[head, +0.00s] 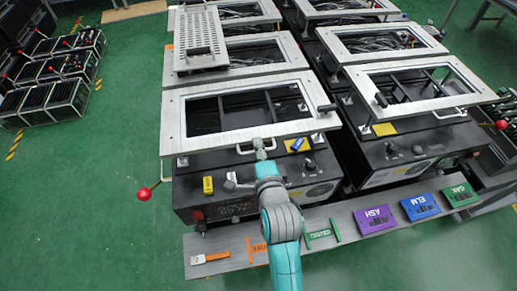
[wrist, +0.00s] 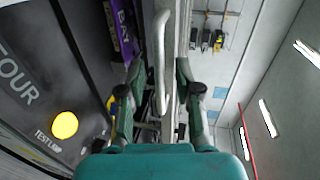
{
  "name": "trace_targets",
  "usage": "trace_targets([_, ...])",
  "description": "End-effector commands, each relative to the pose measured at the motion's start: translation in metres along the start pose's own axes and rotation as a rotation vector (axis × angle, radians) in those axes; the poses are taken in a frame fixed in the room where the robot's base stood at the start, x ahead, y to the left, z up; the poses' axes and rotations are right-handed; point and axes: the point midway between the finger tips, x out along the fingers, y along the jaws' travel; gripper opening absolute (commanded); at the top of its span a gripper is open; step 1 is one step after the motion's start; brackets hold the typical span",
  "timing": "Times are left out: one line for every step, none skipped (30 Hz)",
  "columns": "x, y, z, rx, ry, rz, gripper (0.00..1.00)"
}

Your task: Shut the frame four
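The light metal frame (head: 178,112) at the front left of the head view sits above a black box with a visible gap at its front edge. Its curved white handle (head: 243,150) is on the front edge. The wrist view shows the handle (wrist: 160,60) as a pale bar, with lettering ending in "OUR" on the dark panel (wrist: 35,65) beside it. My gripper (head: 262,150) is at this handle. In the wrist view my gripper (wrist: 156,85) is open, with one finger on each side of the bar. I cannot tell whether either finger touches it.
Another metal frame (head: 360,80) stands close at the right, with a red-ball lever (head: 501,125) beyond. A red-ball lever (head: 144,194) sticks out at left. A front shelf (head: 340,222) bears purple (head: 374,220), blue (head: 420,207) and green (head: 460,194) blocks.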

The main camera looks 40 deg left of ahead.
Motion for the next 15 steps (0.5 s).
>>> trace_targets([-0.0001, 0.0001, 0.0000, 0.000, 0.000, 0.000, 0.26])
trace_targets([-0.0001, 0.0001, 0.0000, 0.000, 0.000, 0.000, 0.18])
trace_targets([-0.0002, 0.0001, 0.0000, 0.000, 0.000, 0.000, 0.08])
trace_targets([-0.0002, 0.0002, 0.0000, 0.000, 0.000, 0.000, 0.01])
trace_targets([-0.0002, 0.0002, 0.0000, 0.000, 0.000, 0.000, 0.00])
trace_targets([-0.0002, 0.0002, 0.0000, 0.000, 0.000, 0.000, 0.00])
trace_targets([-0.0002, 0.0002, -0.0001, 0.000, 0.000, 0.000, 0.00])
trace_targets([-0.0002, 0.0002, -0.0001, 0.000, 0.000, 0.001, 0.00])
trace_targets([-0.0002, 0.0002, -0.0001, 0.000, 0.000, 0.001, 0.00])
trace_targets([-0.0003, 0.0003, -0.0001, 0.000, 0.000, 0.001, 0.00])
trace_targets([-0.0003, 0.0003, -0.0001, 0.000, 0.000, 0.001, 0.00])
trace_targets([-0.0003, 0.0000, -0.0001, 0.000, 0.000, 0.001, 0.00])
trace_targets([-0.0004, -0.0011, -0.0001, 0.000, 0.000, 0.000, 0.00])
trace_targets([-0.0006, -0.0031, -0.0001, 0.000, 0.000, 0.000, 0.00])
trace_targets([-0.0011, -0.0071, -0.0001, 0.000, 0.000, -0.001, 0.00])
